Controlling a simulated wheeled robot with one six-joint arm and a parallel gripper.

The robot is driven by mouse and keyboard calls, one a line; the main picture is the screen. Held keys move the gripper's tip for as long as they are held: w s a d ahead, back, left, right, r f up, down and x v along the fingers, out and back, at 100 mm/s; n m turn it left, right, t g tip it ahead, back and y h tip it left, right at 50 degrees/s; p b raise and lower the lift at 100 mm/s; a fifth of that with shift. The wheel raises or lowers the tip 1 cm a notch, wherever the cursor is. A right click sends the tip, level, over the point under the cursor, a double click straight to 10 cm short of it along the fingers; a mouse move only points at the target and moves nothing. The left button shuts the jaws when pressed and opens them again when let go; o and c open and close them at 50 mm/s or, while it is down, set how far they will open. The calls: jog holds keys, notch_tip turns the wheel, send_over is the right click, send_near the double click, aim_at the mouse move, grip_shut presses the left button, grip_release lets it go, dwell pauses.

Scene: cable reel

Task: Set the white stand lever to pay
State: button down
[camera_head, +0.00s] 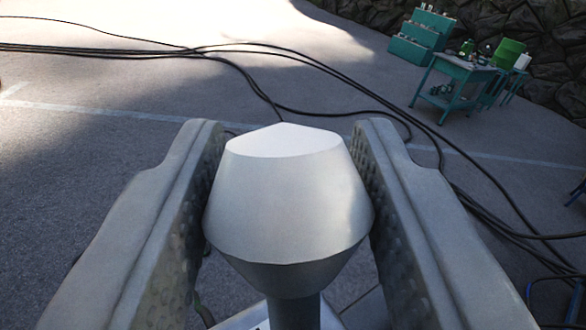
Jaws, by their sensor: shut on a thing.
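A large pale grey-white faceted knob (288,205) fills the middle of the view, on a darker grey shaft (295,311) that runs down out of the picture. It looks like the end of the white stand lever. My gripper (290,190) has one finger on each side of the knob and is shut on it. The knob's sides meet the dimpled inner pads. Part of a light-coloured body shows at the bottom edge below the knob; most of the stand, and any pay marking, cannot be seen.
Black cables (300,58) run across the asphalt and down the right side. A teal workbench (462,70) with small items stands at the upper right, beside teal stepped boxes (420,36). A stone wall (545,30) is behind them. A blue tubular frame (572,300) shows at the lower right.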

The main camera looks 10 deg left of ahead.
jog(key=c, duration=0.9)
grip_release()
jog(key=shift+a, duration=0.1)
jog(key=shift+c, duration=0.2)
jog(key=shift+s, duration=0.1)
jog(key=shift+s+d, duration=0.25)
jog(key=shift+s, duration=0.15)
jog(key=v, duration=1.6)
jog(key=shift+s, duration=0.2)
jog(key=shift+s, duration=0.1)
